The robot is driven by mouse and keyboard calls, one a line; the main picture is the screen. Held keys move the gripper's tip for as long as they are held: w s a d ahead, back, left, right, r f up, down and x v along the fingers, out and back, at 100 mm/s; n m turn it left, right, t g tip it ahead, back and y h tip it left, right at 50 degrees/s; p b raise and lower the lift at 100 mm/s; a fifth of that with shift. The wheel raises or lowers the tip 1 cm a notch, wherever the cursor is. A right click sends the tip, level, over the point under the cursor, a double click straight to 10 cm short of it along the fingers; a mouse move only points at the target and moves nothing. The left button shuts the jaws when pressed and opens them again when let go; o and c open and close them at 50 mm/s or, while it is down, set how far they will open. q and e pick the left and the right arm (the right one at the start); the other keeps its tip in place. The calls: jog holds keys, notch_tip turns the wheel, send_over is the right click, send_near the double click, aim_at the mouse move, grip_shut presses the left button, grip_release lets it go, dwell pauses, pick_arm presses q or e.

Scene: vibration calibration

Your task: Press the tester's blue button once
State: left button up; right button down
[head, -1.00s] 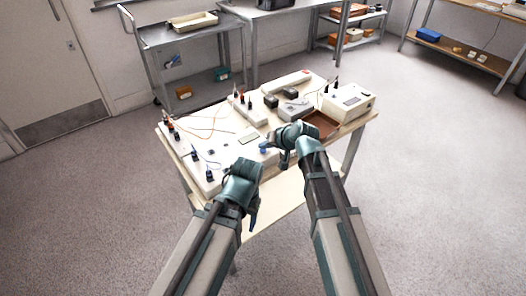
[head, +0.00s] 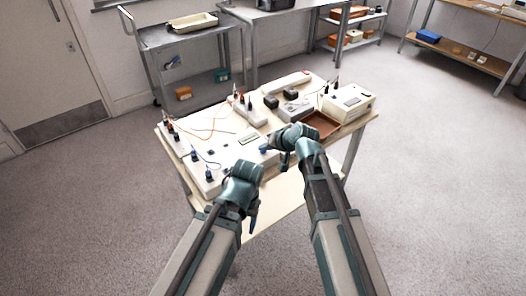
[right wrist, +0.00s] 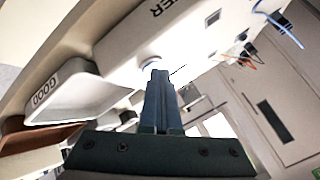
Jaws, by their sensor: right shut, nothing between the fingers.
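The tester is a white box (head: 228,150) with a small display, at the front of the table in the head view. Its white face (right wrist: 185,40) fills the upper middle of the right wrist view, with part of its lettering. A round pale fitting with a bluish tint (right wrist: 150,63), apparently the button, shows just beyond the fingertips there. My right gripper (head: 265,148) is shut and empty at the tester's right end; its fingers (right wrist: 160,76) point at that fitting. I cannot tell whether they touch it. My left gripper (head: 253,220) hangs at the table's front edge, fingers downward, holding nothing visible.
A brown tray (head: 322,124) and a white instrument (head: 349,102) stand to the right. A white tray marked GOOD (right wrist: 75,100) is left of my fingers in the wrist view. Wired terminals (head: 170,128) and small dark blocks (head: 271,102) crowd the tabletop.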

aim_at(265, 154)
jog(key=shift+r, duration=0.1)
jog(key=shift+r+p, duration=0.7)
jog(key=shift+p, duration=0.15)
notch_tip(265, 154, up, 5)
jog(key=p, duration=0.5)
dwell(0.7)
